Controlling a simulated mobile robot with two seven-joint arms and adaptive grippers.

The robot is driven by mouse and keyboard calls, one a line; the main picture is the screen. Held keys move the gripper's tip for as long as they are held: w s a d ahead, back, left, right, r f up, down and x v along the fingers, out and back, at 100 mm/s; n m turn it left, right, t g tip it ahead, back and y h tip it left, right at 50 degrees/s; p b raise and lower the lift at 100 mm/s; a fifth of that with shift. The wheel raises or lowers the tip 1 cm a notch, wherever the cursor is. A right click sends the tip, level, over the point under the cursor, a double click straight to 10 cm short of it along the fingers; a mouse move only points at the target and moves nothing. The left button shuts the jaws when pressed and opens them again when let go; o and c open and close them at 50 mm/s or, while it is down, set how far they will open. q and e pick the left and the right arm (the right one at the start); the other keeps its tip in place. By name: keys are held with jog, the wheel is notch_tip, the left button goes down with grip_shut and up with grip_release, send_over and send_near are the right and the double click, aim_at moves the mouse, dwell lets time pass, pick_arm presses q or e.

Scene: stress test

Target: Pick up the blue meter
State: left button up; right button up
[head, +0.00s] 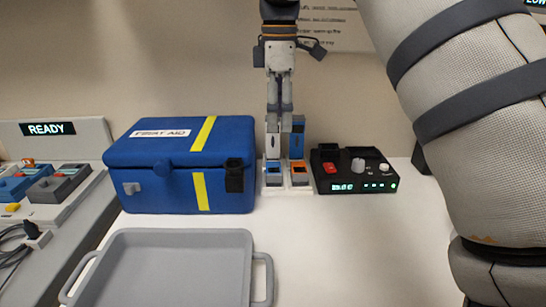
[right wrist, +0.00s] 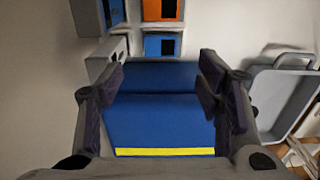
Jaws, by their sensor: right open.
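A small meter with a blue face and dark screen (head: 273,172) stands just right of the first aid box in the head view. It also shows in the right wrist view (right wrist: 152,45), beyond my fingertips. A taller block with a blue face (head: 297,140) stands behind an orange-faced one (head: 298,173); which blue one is meant I cannot tell. My right gripper (head: 280,108) points down above this group, its fingers overlapping in the head view. In the right wrist view the gripper (right wrist: 162,74) is open and empty, its fingers wide apart. My left gripper is not in view.
The blue first aid box (head: 140,178) stands close left of the meters and lies below my right gripper in the wrist view. A black device (head: 350,172) with knobs stands close right. A grey tray (head: 180,236) lies in front. The table at front right is clear.

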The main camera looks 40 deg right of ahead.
aim_at(280, 168)
jog(key=f, duration=1.1)
jog(key=shift+s+f, duration=0.35)
jog(key=c, duration=0.9)
